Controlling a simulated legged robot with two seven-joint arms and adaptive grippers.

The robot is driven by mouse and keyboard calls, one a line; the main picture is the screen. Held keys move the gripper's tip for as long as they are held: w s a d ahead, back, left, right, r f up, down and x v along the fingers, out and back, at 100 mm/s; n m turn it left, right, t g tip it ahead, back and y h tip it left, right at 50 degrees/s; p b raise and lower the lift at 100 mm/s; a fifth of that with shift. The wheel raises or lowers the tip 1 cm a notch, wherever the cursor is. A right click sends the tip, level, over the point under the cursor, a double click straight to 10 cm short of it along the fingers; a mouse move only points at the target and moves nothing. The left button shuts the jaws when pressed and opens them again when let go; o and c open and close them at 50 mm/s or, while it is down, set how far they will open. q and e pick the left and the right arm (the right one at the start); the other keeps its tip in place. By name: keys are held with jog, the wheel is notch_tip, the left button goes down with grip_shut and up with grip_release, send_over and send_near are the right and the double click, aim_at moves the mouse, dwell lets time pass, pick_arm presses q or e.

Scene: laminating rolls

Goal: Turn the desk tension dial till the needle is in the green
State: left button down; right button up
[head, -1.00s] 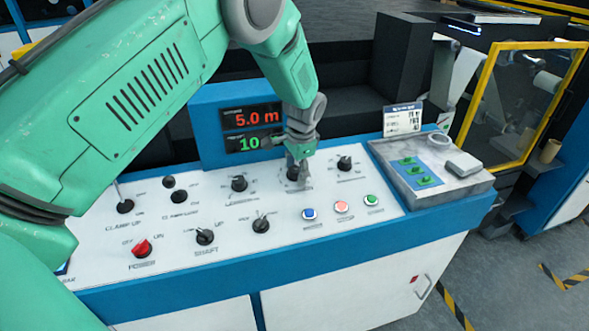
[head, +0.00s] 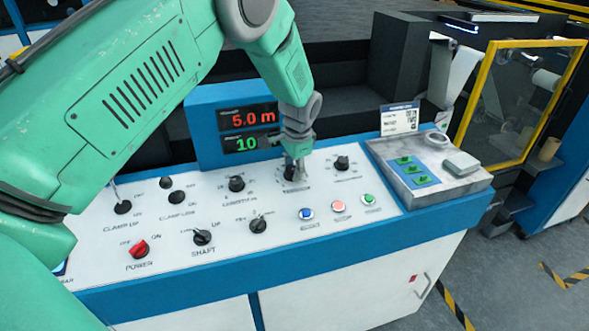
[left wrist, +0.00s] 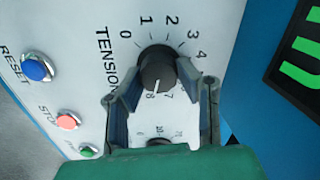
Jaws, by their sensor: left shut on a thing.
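The tension dial (left wrist: 157,68) is a round black knob beside the printed word TENSION in the left wrist view. Its white pointer line faces the lower part of the scale, near the 7 and 8. My left gripper (left wrist: 158,82) has one finger on each side of the dial and is shut on it. In the head view my left gripper (head: 294,172) reaches down onto the panel's back row and mostly hides the dial. No needle or green zone can be made out. My right gripper is not in view.
Other black knobs stand close by, one right of the gripper (head: 342,163) and one left (head: 236,184). Blue, pink and green buttons (head: 338,206) sit in front. A display (head: 249,130) reads 5.0 m and 10 behind. A grey tray (head: 399,182) lies at right.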

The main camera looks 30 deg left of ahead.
pick_arm(q)
jog(key=shift+s+a+f+n, duration=0.15)
jog(key=shift+s+f+n, duration=0.05)
jog(key=shift+s+n, duration=0.1)
jog(key=c, duration=2.3)
grip_release()
jog(key=n, duration=0.4)
jog(key=shift+n+p, duration=0.35)
jog(key=shift+n, duration=1.65)
jog(key=shift+f, duration=0.1)
jog(key=o, duration=1.1)
jog(key=shift+w+r, duration=0.1)
jog(key=shift+r, duration=0.1)
